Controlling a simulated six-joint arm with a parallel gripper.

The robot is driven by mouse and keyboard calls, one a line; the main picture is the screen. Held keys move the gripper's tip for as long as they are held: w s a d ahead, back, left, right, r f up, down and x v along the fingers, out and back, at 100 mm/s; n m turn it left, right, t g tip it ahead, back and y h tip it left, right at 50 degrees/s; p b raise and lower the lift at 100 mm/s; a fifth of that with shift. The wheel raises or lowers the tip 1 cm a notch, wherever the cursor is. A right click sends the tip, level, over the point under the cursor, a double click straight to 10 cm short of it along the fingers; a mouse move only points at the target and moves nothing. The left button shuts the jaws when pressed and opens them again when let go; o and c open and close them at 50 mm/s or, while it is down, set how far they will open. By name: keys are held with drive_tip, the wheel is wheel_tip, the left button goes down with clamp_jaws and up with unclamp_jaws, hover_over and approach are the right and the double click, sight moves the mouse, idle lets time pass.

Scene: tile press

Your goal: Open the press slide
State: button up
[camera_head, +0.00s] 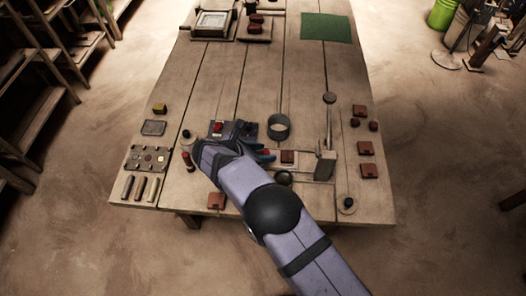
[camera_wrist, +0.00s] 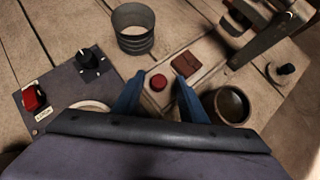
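The press (camera_head: 325,163) stands right of centre on the table, with an upright post and a lever. Its post also shows at the upper right of the wrist view (camera_wrist: 262,43). The slide (camera_wrist: 155,100) is a flat, light strip at the press base, bearing a red knob (camera_wrist: 158,82) and a red-brown tile (camera_wrist: 186,63). The tile also shows in the head view (camera_head: 287,157). My gripper (camera_head: 263,156) is left of the press. Its blue fingers are apart, on either side of the red knob in the wrist view; contact cannot be told.
A grey ring (camera_head: 278,127) stands behind the slide, and a dark bowl (camera_wrist: 230,104) is close on its right. A control panel (camera_wrist: 65,88) with a red switch and black dial lies left. Several tiles (camera_head: 367,148) lie at the right edge. The table's middle back is clear.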

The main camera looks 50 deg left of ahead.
drive_tip(key=b+v, duration=0.1)
drive_tip(key=v, duration=0.6)
drive_tip(key=shift+b, duration=0.35)
drive_tip(key=shift+s+r, duration=0.15)
drive_tip(key=w+d+r+m+g+h+p, duration=0.1)
drive_tip(key=w+d+r+m+g+p, duration=0.2)
drive_tip(key=w+d+m, duration=0.4)
drive_tip(key=w+d+r+m+g, duration=0.3)
drive_tip(key=w+d+r+m, duration=0.2)
drive_tip(key=w+d+m, duration=0.15)
drive_tip(key=w+d+r+m+g, duration=0.1)
drive_tip(key=w+d+m, duration=0.15)
drive_tip(key=d, duration=0.45)
drive_tip(key=w+d+r+m, duration=0.1)
drive_tip(key=w+d+m, duration=0.1)
drive_tip(key=d+m, duration=0.35)
drive_tip(key=d+r+m+g+p, duration=0.1)
drive_tip(key=d+m, duration=0.2)
drive_tip(key=d, duration=0.9)
drive_tip(key=s+d+f+m+g+y, duration=0.1)
drive_tip(key=s+d+m, duration=1)
drive_tip(key=d, duration=0.6)
drive_tip(key=shift+s+p, duration=0.35)
drive_tip(key=shift+s, duration=0.7)
